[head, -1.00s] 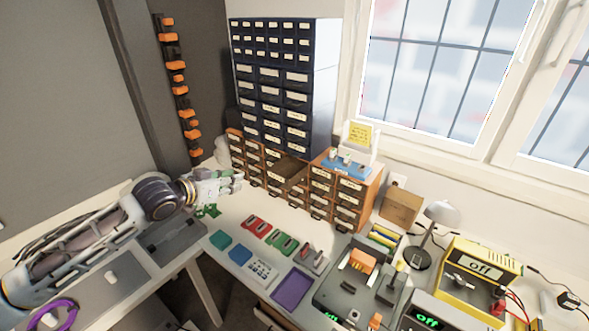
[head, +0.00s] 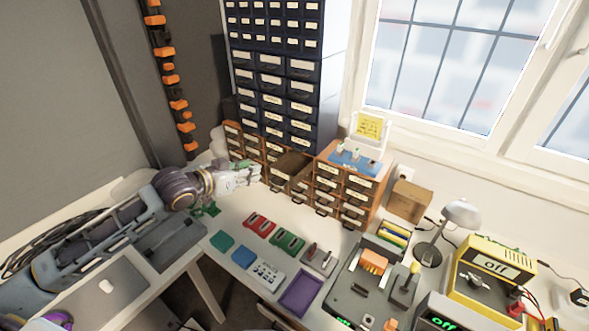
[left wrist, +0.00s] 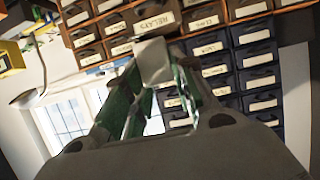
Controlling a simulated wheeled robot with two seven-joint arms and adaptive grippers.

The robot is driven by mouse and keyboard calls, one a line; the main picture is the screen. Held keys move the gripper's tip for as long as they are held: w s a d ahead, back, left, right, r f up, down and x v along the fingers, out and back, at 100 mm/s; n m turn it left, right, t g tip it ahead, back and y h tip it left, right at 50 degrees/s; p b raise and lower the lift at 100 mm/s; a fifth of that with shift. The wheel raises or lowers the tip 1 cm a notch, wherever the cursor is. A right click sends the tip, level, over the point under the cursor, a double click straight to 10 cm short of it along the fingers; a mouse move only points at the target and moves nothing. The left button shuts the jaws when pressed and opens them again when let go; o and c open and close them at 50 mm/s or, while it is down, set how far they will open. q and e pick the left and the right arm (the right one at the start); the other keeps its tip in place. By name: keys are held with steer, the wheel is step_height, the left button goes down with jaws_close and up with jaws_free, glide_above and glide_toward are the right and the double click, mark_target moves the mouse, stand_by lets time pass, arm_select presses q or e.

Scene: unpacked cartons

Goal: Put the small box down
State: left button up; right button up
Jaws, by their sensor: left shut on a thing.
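My left gripper (head: 252,174) reaches in from the left, above the white worktop and in front of the brown drawer cabinet (head: 337,193). In the left wrist view its green fingers (left wrist: 152,82) are shut on a small pale box (left wrist: 152,60) at their tips. The box is hard to make out in the head view, where the fingers and a pale patch run together. An open brown drawer (head: 291,166) is just right of the fingertips. My right gripper is in neither view.
A dark blue drawer tower (head: 272,85) stands behind. Red and green cases (head: 288,241), a purple tray (head: 301,293), a cardboard box (head: 409,201) and a lamp (head: 460,212) occupy the worktop. A narrow bare strip lies in front of the drawers.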

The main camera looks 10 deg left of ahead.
arm_select(q)
steer(key=shift+d+f, duration=0.2)
steer(key=shift+f, duration=0.05)
steer(key=shift+s+f, duration=0.1)
steer(key=shift+f, duration=0.05)
steer(key=shift+d, duration=0.1)
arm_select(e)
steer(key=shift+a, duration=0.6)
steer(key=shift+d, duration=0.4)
arm_select(q)
steer(key=w+d+f+p, duration=0.1)
steer(key=w+d+p, duration=0.1)
steer(key=w, duration=0.7)
steer(key=w+d+f+p, duration=0.1)
steer(key=w+d, duration=0.3)
steer(key=w, duration=0.5)
steer(key=shift+w+d+p, duration=0.2)
steer(key=shift+d+p, duration=0.1)
steer(key=shift+p, duration=0.05)
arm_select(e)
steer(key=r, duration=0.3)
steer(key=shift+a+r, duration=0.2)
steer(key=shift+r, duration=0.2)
